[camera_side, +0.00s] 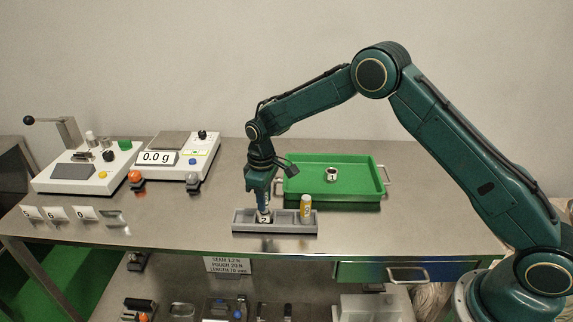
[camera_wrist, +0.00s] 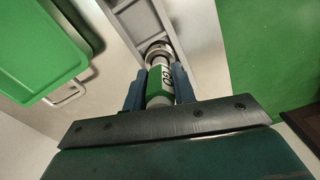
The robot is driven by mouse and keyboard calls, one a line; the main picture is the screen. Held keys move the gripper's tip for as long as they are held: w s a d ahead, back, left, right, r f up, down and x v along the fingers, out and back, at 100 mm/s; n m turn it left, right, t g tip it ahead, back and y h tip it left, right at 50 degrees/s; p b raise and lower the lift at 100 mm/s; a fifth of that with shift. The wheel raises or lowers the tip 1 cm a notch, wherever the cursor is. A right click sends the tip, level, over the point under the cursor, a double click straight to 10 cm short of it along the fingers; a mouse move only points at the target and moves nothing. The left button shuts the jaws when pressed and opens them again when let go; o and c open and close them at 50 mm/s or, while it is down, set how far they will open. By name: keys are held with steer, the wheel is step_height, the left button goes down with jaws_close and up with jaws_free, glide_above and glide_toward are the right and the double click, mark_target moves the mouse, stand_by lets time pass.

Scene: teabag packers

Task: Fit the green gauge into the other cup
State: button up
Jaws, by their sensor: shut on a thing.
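My gripper (camera_side: 264,203) points down over the grey rack, and in the wrist view its two blue fingers (camera_wrist: 160,90) are shut on the green gauge (camera_wrist: 157,85). The gauge has a green band and a white label with dark letters. Its far end meets the round mouth of a metal cup (camera_wrist: 158,48); how deep it sits inside I cannot tell. In the side view this cup, marked 2 (camera_side: 264,218), stands in the rack under my fingers, which hide the gauge there. Another cup, marked 1 (camera_side: 332,174), stands in the green tray.
The grey rack (camera_side: 244,227) also holds a yellow gauge (camera_side: 305,206), upright at its right end. The green tray (camera_side: 290,188) with metal handles lies just behind. A scale reading 0.0 g (camera_side: 175,157) and a sealer (camera_side: 82,172) stand at back left.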

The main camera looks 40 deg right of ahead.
steer(key=shift+f, duration=1)
steer(key=o, duration=1.1)
step_height(320, 180, up, 13)
steer(key=shift+r, duration=0.45)
